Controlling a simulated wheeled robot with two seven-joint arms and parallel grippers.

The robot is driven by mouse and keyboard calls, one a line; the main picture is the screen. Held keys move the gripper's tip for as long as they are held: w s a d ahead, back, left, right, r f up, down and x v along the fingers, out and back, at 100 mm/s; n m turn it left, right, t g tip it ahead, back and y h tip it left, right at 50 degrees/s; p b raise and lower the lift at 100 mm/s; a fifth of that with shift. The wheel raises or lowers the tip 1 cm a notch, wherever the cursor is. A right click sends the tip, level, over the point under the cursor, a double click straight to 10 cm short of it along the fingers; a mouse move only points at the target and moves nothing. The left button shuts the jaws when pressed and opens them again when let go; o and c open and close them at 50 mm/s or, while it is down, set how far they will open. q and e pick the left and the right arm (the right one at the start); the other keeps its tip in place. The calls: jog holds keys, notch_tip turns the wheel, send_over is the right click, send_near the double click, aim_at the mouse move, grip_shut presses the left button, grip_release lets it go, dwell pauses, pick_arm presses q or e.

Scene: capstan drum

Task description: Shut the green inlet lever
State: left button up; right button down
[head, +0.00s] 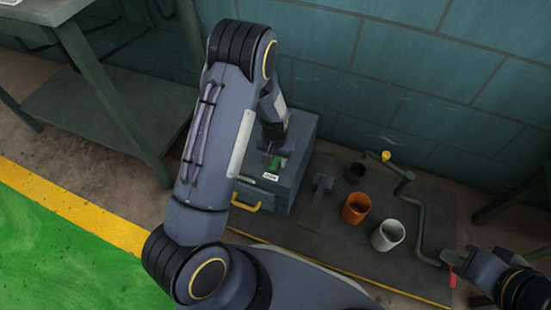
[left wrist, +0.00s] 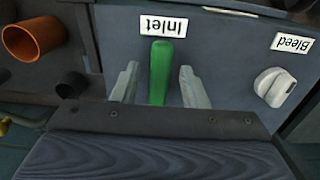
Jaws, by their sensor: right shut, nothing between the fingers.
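The green inlet lever (left wrist: 163,72) stands in the middle of the left wrist view, below the white "Inlet" label (left wrist: 163,27) on a grey box. My left gripper (left wrist: 159,85) is open, with one finger on each side of the lever and a visible gap on both sides. In the head view the lever (head: 275,163) shows as a small green piece on top of the box (head: 294,172), partly hidden by my left gripper (head: 274,150). My right gripper (head: 456,262) is shut and empty at the lower right, near a red handle.
A white "Bleed" knob (left wrist: 275,86) sits on the same box. Right of the box are an orange cup (head: 356,208), a white cup (head: 388,235) and a bent crank pipe (head: 421,220) with the red handle (head: 452,279). A yellow handle (head: 247,203) is on the box's front.

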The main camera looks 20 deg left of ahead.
pick_arm(q)
grip_shut()
jog(key=shift+n, duration=0.3)
jog(key=n, duration=0.1)
jog(key=d+n+p, duration=0.1)
jog(key=n, duration=0.1)
jog(key=shift+w+d+r, duration=0.1)
jog(key=shift+d, duration=0.05)
jog(key=n, duration=0.1)
jog(key=n+p, duration=0.1)
jog(key=d+n, duration=0.1)
jog(key=n, duration=0.1)
jog(key=shift+w+p, duration=0.35)
jog(key=shift+p, duration=0.05)
jog(key=n, duration=0.1)
jog(key=w+d+n+p, duration=0.1)
jog(key=n, duration=0.2)
jog(key=n+p, duration=0.1)
jog(key=n, duration=0.1)
jog(key=shift+w+d, duration=0.15)
jog(key=shift+w, duration=0.25)
jog(key=shift+w+d+n+p, duration=0.1)
jog(key=shift+w+n+p, duration=0.25)
jog(key=shift+n, duration=0.75)
jog(key=shift+w+n+p, duration=0.2)
jog(key=shift+w+n, duration=0.2)
jog(key=shift+n, duration=0.7)
